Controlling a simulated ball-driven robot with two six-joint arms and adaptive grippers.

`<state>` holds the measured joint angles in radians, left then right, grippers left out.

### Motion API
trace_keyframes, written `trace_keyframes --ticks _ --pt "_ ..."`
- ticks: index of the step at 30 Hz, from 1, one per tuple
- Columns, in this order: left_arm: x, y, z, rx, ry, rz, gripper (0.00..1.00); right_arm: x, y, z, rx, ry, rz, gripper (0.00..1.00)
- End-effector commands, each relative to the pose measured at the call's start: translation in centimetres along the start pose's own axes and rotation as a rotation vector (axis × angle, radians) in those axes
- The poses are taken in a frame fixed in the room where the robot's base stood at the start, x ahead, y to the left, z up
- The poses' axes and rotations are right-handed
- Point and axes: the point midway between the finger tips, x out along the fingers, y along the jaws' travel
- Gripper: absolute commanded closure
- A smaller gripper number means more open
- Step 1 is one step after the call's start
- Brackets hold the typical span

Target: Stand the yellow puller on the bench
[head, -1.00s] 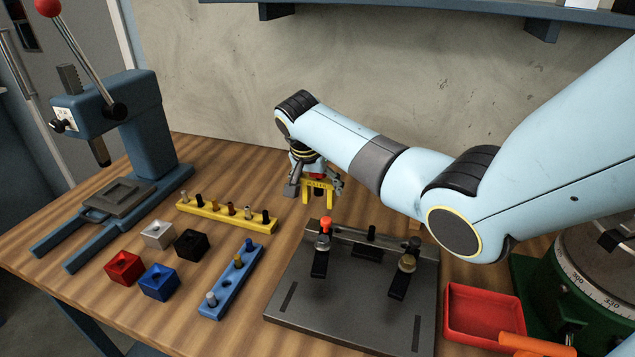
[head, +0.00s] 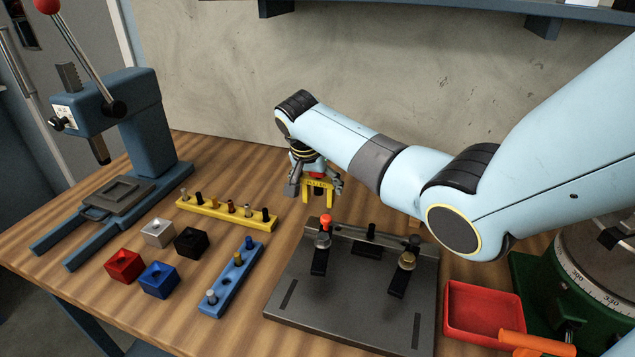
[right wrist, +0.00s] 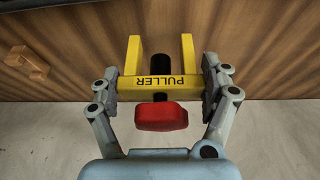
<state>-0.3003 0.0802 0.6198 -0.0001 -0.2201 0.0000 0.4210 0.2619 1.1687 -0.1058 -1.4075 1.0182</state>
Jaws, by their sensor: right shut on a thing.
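The yellow puller (head: 318,187) has two legs pointing down and a red knob on top. In the head view it hangs near the back of the bench (head: 225,162), behind the dark fixture plate. My right gripper (head: 315,186) is shut on it. In the right wrist view the fingers (right wrist: 160,88) clasp both ends of the puller's crossbar (right wrist: 185,82), which is lettered PULLER. Its red knob (right wrist: 160,117) faces the wrist and its legs point away. Whether the leg tips touch the wood, I cannot tell. My left gripper is not in view.
The dark fixture plate (head: 340,317) with clamps stands just in front. A yellow peg rack (head: 228,214) and a blue rack (head: 231,284) are to the left, with several coloured blocks and an arbor press (head: 145,130). A red tray (head: 482,312) lies at right. Bench between yellow rack and wall is clear.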

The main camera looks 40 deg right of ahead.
Motion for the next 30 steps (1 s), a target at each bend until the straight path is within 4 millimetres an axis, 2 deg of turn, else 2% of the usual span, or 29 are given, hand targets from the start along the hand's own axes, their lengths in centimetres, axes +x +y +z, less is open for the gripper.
trace_keyframes --ticks 28,29,30 --pt "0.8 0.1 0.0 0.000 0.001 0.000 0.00 1.6 -0.1 0.6 0.001 0.002 -0.002 0.78" --pt "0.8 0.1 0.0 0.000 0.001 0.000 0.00 1.6 -0.1 0.6 0.001 0.002 -0.002 0.19" --pt "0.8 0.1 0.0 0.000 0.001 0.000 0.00 1.6 -0.1 0.6 0.001 0.002 -0.002 0.14"
